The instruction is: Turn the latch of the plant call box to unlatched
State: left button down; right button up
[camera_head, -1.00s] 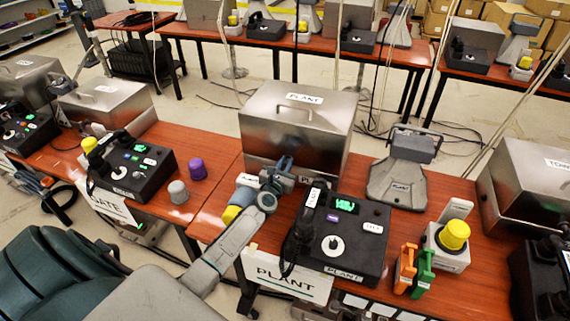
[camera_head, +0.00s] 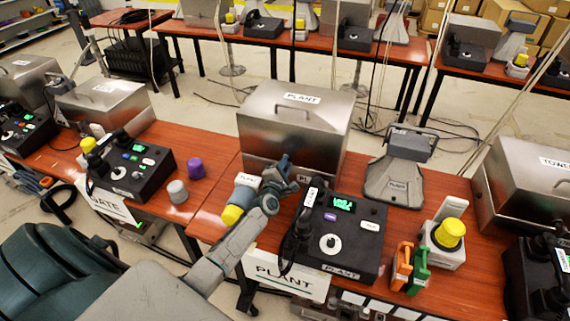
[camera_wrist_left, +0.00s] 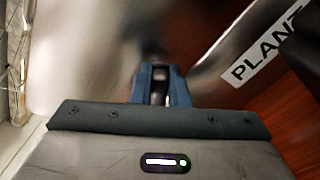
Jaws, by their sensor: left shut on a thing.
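The plant call box (camera_head: 292,105) is a steel box with a lid handle and a PLANT label on top, standing at the back of the middle table. My left gripper (camera_head: 284,168) is at the lower front face of this box. In the left wrist view my left gripper's blue fingers (camera_wrist_left: 160,84) are close together around a small dark part against the steel, which I take to be the latch. The fingers hide most of it, so I cannot tell its angle. A PLANT plate (camera_wrist_left: 264,46) shows to its right. My right gripper is not in view.
A black plant phone console (camera_head: 335,235) stands right of my gripper. A grey stand (camera_head: 396,185), a yellow button box (camera_head: 446,240) and orange and green tags are farther right.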

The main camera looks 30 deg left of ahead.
pick_arm(q)
jog(key=m, duration=0.3)
jog(key=m+p, duration=0.1)
jog(key=m, duration=0.1)
jog(key=shift+d+f+m, duration=0.1)
jog(key=shift+f+m, duration=0.3)
dwell(0.4)
jog(key=c, duration=1.4)
grip_release()
jog(key=shift+s, duration=0.1)
jog(key=p+v, duration=0.1)
jog(key=v, duration=0.6)
jog(key=shift+s, duration=0.2)
